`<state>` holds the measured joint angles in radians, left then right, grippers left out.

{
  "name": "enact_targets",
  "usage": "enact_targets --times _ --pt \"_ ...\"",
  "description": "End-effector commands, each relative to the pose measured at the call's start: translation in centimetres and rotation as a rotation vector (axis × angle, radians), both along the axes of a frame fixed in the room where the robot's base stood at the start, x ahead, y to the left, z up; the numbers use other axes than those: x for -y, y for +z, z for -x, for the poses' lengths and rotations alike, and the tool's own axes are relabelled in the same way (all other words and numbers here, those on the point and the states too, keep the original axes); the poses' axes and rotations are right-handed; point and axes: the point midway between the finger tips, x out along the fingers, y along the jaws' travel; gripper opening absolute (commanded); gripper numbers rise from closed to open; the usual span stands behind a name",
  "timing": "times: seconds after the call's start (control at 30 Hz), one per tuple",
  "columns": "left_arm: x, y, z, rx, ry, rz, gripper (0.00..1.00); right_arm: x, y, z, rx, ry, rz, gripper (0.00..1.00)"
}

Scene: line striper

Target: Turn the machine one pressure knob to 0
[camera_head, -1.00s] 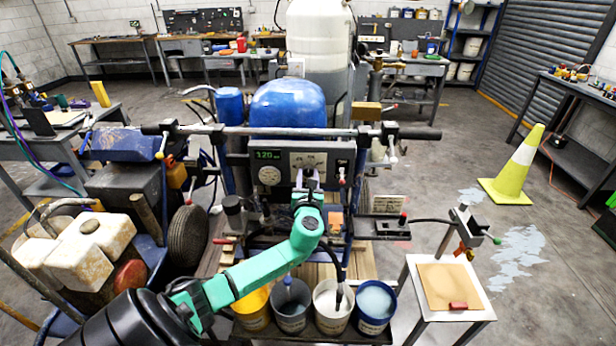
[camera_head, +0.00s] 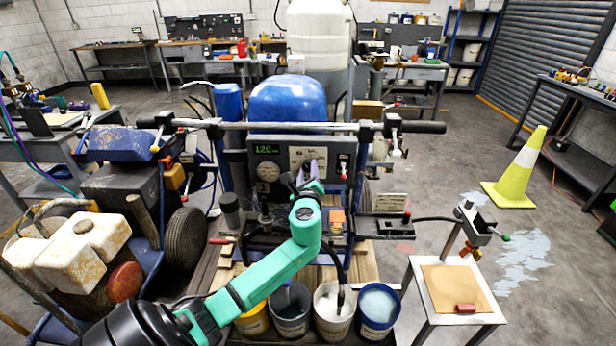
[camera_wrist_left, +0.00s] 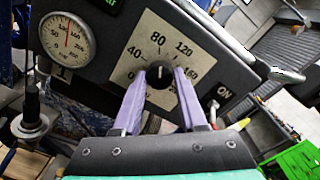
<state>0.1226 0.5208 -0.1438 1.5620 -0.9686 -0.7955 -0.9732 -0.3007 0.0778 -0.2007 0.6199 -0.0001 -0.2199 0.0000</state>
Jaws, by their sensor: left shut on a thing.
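The pressure knob (camera_wrist_left: 159,76) is a round black knob on a pale dial plate (camera_wrist_left: 137,45) marked 0, 40, 80, 120 and 160. A thin light mark on it points roughly up in the left wrist view, towards the 80–120 side. My left gripper (camera_wrist_left: 160,78) has its two lavender fingers shut on the knob, one on each side. In the head view the gripper (camera_head: 308,178) covers the knob in front of the grey control panel (camera_head: 275,158). The green display (camera_head: 266,149) reads 120. My right gripper is not in view.
A round gauge (camera_wrist_left: 67,38) with a red needle sits left of the dial, above a label 1. An ON switch (camera_wrist_left: 221,93) is to its right. Several paint buckets (camera_head: 377,307) stand below the panel. A handlebar (camera_head: 340,126) crosses above it.

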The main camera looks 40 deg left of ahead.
Motion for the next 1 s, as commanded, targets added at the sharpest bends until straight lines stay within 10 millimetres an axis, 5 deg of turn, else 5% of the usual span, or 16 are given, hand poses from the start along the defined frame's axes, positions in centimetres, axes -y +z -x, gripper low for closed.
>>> enact_targets --times 1.0 --pt "-0.1 -0.4 0.1 0.584 0.001 0.771 0.0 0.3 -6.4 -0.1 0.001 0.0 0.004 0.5"
